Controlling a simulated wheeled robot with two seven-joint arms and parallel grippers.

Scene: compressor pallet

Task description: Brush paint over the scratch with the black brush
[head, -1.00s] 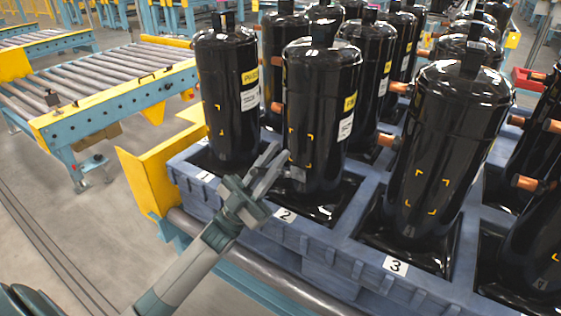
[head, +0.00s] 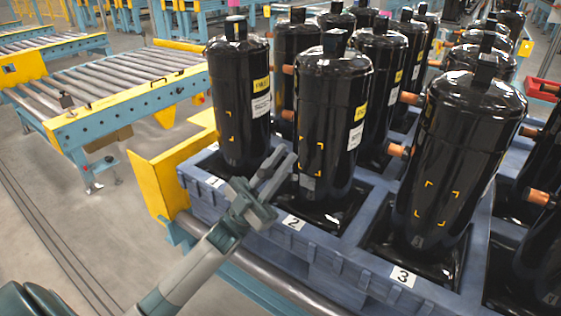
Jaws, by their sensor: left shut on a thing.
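My left gripper (head: 281,163) reaches in from the lower left, in front of the black compressor at label 2 (head: 331,117). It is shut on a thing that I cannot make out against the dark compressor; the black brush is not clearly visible. The fingertips are just left of and level with the yellow corner marks (head: 311,156) on that compressor. I cannot tell whether anything touches its surface. Similar marks show on the compressors at label 1 (head: 239,97) and label 3 (head: 455,140). I cannot make out a scratch on any of them. My right gripper is not in view.
The compressors stand in a blue pallet (head: 340,262) with numbered labels. Copper stubs (head: 398,150) stick out of some compressors. A yellow guard (head: 152,184) stands at the pallet's left corner. A roller conveyor (head: 130,85) is at the left, with open floor before it.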

